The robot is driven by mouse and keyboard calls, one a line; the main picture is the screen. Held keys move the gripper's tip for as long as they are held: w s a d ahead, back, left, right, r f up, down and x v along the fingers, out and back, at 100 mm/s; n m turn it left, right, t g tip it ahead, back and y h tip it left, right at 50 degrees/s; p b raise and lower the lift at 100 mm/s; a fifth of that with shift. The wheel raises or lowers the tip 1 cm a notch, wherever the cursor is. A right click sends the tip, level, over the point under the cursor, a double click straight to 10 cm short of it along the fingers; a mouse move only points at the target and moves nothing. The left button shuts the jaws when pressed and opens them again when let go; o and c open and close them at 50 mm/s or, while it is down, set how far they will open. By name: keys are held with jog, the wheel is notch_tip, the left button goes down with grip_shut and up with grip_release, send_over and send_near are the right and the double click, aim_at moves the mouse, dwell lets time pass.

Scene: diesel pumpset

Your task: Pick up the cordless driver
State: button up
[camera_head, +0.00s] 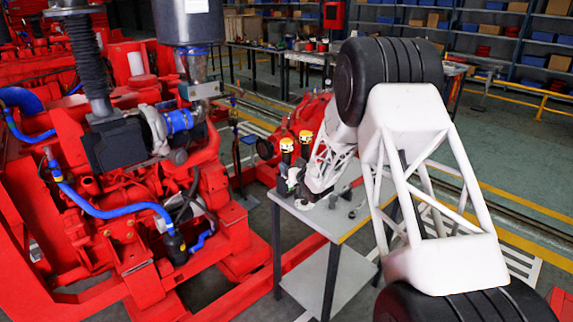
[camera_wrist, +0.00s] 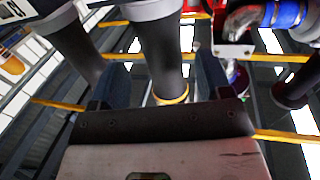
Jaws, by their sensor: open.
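Two yellow-topped black tools stand side by side at the far end of the grey table; the left one (camera_head: 286,146) and the right one (camera_head: 305,138) look like cordless drivers. My gripper (camera_head: 290,184) is low beside them, its fingers small and partly hidden in the head view. In the wrist view my gripper (camera_wrist: 160,82) is open, with a dark finger on each side of a black cylindrical tool body (camera_wrist: 158,55) with a yellow ring at its lower end. Contact cannot be told. A second dark cylinder (camera_wrist: 75,45) is left of the fingers.
The grey table (camera_head: 338,222) carries several small dark parts (camera_head: 347,196) near my gripper. A red diesel pumpset (camera_head: 120,190) stands close on the left, with a blue hose (camera_head: 115,211). Workbenches and shelves (camera_head: 500,45) are at the back.

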jog(key=shift+w, duration=0.1)
jog(key=shift+x, duration=2.5)
jog(key=shift+a, duration=0.15)
jog(key=shift+r, duration=0.1)
grip_shut()
jog(key=shift+r, duration=0.1)
notch_tip(320, 180, up, 18)
jog(key=shift+f, duration=0.1)
